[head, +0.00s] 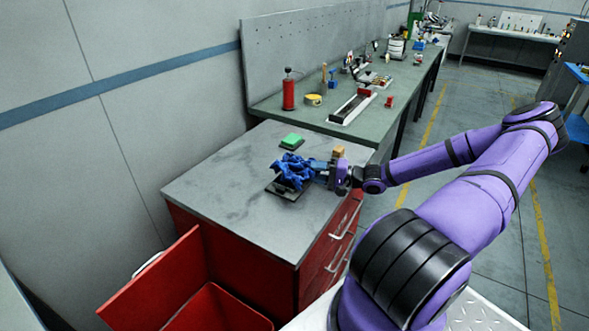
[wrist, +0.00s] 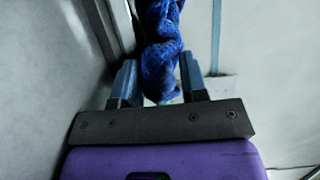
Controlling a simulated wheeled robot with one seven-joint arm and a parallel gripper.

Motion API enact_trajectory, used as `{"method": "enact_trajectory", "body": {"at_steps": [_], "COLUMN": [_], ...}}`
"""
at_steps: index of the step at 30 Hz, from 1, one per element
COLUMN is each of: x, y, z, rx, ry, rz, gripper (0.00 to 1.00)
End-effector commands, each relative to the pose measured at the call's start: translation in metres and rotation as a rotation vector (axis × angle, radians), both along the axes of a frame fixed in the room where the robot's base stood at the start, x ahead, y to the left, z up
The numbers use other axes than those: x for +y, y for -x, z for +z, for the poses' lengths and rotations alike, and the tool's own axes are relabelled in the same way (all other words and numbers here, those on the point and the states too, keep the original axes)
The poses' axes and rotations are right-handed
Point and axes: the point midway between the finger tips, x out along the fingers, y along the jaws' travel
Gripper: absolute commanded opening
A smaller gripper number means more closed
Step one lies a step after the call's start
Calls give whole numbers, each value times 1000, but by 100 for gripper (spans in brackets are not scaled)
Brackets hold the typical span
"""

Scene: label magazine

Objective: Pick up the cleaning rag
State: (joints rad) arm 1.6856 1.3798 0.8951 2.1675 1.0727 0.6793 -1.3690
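The cleaning rag (head: 291,169) is blue and crumpled into a bunch. In the head view it shows above a dark flat pad (head: 287,190) on the grey top of a red cabinet. My gripper (head: 318,170) reaches in from the right, level with the rag, and meets its right side. In the wrist view, part of the rag (wrist: 160,65) lies between the two fingers of my gripper (wrist: 159,75). The fingers are apart, with cloth filling most of the gap. I cannot tell whether they press on it. The rag's underside is hidden.
A green block (head: 292,141) lies behind the rag, and a small tan block (head: 338,152) is near my gripper. The cabinet top (head: 230,200) is clear at left and front. A long green bench (head: 300,117) with tools runs behind.

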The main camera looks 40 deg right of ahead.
Motion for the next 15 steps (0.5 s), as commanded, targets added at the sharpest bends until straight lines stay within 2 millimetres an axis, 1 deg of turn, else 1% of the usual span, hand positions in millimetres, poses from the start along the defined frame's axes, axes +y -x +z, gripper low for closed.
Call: {"method": "enact_trajectory", "body": {"at_steps": [1, 2, 3, 11, 15], "x": [0, 0, 0, 0, -1], "y": [0, 0, 0, 0, 0], "z": [0, 0, 0, 1, 14], "rx": [1, 1, 1, 2, 0], "ry": [1, 1, 1, 1, 3], "rz": [0, 0, 0, 0, -1], "gripper": [25, 18, 16, 16, 16]}}
